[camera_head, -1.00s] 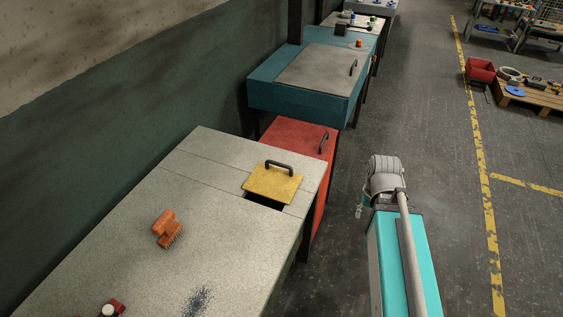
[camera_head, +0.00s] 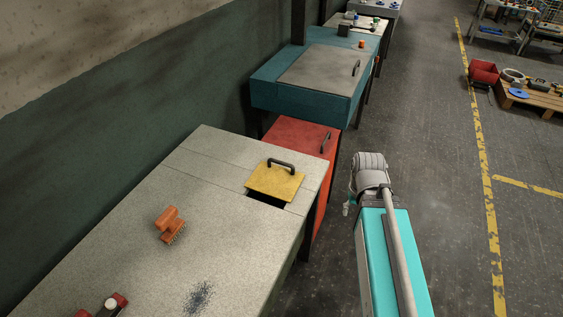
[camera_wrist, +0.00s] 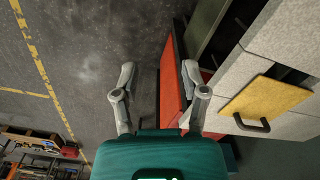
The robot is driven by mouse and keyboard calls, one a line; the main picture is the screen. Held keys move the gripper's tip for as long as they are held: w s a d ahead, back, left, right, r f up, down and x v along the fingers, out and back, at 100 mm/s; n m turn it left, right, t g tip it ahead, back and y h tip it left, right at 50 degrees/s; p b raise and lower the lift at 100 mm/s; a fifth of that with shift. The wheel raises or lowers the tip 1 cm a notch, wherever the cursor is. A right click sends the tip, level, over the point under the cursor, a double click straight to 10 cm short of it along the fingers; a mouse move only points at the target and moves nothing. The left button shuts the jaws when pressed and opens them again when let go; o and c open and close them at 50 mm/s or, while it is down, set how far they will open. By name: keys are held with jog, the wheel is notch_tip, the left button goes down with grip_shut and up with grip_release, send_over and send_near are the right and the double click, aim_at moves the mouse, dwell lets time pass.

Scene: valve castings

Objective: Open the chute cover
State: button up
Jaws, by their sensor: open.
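The chute cover is a yellow plate (camera_head: 272,184) with a dark arched handle (camera_head: 282,163), lying near the right edge of the grey bench top (camera_head: 130,225). A dark opening (camera_head: 265,201) shows along its near edge. In the wrist view the yellow cover (camera_wrist: 262,98) is at the right, with its handle (camera_wrist: 252,126) at its lower left. My gripper (camera_wrist: 158,72) is open and empty, its two fingers spread over the floor and apart from the cover. In the head view my arm stands right of the bench, and the fingers cannot be made out.
An orange brush (camera_head: 170,224) and a dark powder patch (camera_head: 198,298) are on the bench. A red cabinet (camera_head: 299,140) and a teal unit with a grey handled lid (camera_head: 318,67) stand beyond it. Floor to the right is clear up to a pallet (camera_head: 536,96).

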jog(key=shift+a, duration=0.1)
jog(key=n+t+y+p, duration=0.3)
jog(key=n+y+p, duration=0.15)
jog(key=n, duration=1.05)
send_near(282, 162)
notch_tip(282, 162, up, 4)
jog(key=s, duration=0.2)
jog(key=shift+d+r+h+p, duration=0.25)
jog(key=shift+d+h+p, duration=0.1)
jog(key=shift+h+p, duration=0.1)
jog(key=shift+w+f, duration=0.1)
jog(key=b+x, duration=0.8)
jog(key=x, duration=0.1)
jog(key=b+x, duration=0.4)
jog(key=shift+w+f+b, duration=0.2)
jog(key=shift+w+b, duration=0.1)
jog(key=shift+w, duration=0.05)
